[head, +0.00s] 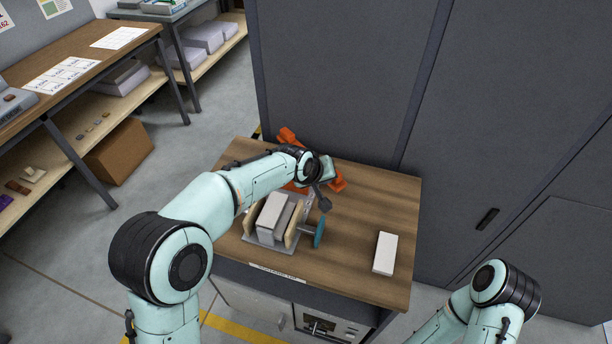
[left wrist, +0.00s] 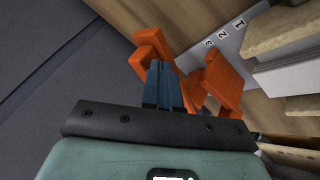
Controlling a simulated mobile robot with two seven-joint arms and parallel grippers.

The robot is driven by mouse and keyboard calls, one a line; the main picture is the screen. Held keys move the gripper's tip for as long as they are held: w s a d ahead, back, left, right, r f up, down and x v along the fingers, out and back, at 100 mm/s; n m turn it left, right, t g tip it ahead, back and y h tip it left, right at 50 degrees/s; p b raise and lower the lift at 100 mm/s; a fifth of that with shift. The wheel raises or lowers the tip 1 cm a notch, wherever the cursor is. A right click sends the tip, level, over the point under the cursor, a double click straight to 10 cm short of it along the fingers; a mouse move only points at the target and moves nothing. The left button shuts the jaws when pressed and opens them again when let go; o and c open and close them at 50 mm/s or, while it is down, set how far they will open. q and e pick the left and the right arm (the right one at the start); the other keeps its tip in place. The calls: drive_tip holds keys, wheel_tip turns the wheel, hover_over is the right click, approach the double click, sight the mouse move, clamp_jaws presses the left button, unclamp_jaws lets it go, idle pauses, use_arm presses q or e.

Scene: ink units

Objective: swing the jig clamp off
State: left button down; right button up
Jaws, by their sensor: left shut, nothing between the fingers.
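The orange jig clamp (head: 288,138) is at the back of the wooden table, partly hidden behind my left arm. In the left wrist view its orange parts (left wrist: 224,80) show on both sides of my left gripper (left wrist: 160,68). The gripper's blue fingers are shut with nothing between them, close to the clamp; I cannot tell whether they touch it. The jig (head: 250,237) has a grey base, upright wooden plates and light grey blocks between them. My right gripper is out of view; only part of that arm shows.
A white block (head: 385,253) lies on the table (head: 350,270), right of the jig, with bare wood between. Dark grey cabinets (head: 340,70) stand close behind and right of the table. A workbench with shelves (head: 80,75) is at the left, across open floor.

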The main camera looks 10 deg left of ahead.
sight(340, 174)
use_arm(q)
drive_tip(key=w+d+n+y, duration=0.1)
drive_tip(key=d, duration=0.1)
drive_tip(key=w+d+n+y, duration=0.1)
drive_tip(key=w+d+n, duration=0.1)
drive_tip(key=shift+t+p, duration=0.3)
drive_tip(key=shift+p, duration=0.1)
drive_tip(key=w+n, duration=0.1)
drive_tip(key=w+d+n+y+p, duration=0.1)
drive_tip(key=w, duration=0.1)
drive_tip(key=w+d+p, duration=0.1)
drive_tip(key=shift+w+d+r+n+y, duration=0.1)
drive_tip(key=shift+w+r+n+y, duration=0.1)
drive_tip(key=shift+w+n+y, duration=0.15)
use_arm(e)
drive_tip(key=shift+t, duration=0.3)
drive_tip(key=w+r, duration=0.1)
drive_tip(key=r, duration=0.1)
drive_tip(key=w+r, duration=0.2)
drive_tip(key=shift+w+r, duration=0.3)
